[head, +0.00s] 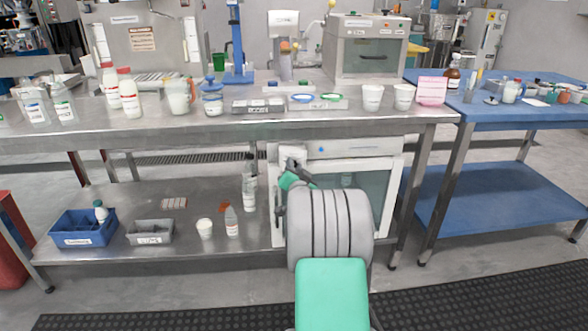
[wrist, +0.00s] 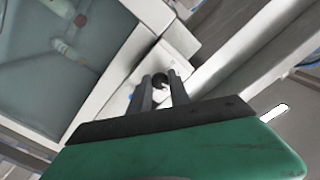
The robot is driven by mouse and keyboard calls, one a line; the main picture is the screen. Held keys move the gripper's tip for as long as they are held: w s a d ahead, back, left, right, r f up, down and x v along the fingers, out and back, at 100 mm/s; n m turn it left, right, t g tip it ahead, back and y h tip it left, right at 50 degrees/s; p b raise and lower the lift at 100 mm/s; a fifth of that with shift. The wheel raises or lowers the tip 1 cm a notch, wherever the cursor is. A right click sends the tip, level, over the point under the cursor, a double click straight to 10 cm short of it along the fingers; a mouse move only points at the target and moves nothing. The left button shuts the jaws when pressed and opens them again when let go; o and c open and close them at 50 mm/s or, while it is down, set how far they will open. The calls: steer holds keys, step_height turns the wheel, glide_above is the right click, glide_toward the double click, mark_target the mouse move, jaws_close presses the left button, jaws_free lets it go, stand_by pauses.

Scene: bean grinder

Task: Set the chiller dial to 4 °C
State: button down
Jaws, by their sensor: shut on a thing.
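The chiller (head: 397,187) is a white-framed cabinet with a glass door under the steel bench in the head view. In the wrist view, its glass door (wrist: 60,90) fills the upper left. The dial is a small dark knob (wrist: 160,79) on a pale panel beside the door. My gripper (wrist: 164,88) has its two dark fingers shut on the dial, one on either side. The dial's markings and pointer cannot be read.
The steel bench top (head: 200,128) above holds bottles, beakers and trays. A blue table (head: 510,117) stands to the right. The floor in front has a black mat (head: 440,290).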

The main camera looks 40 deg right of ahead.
steer(key=m, duration=0.8)
steer(key=shift+r+m, duration=0.15)
steer(key=shift+m, duration=0.25)
stand_by(0.4)
steer(key=c, duration=1.2)
jaws_free()
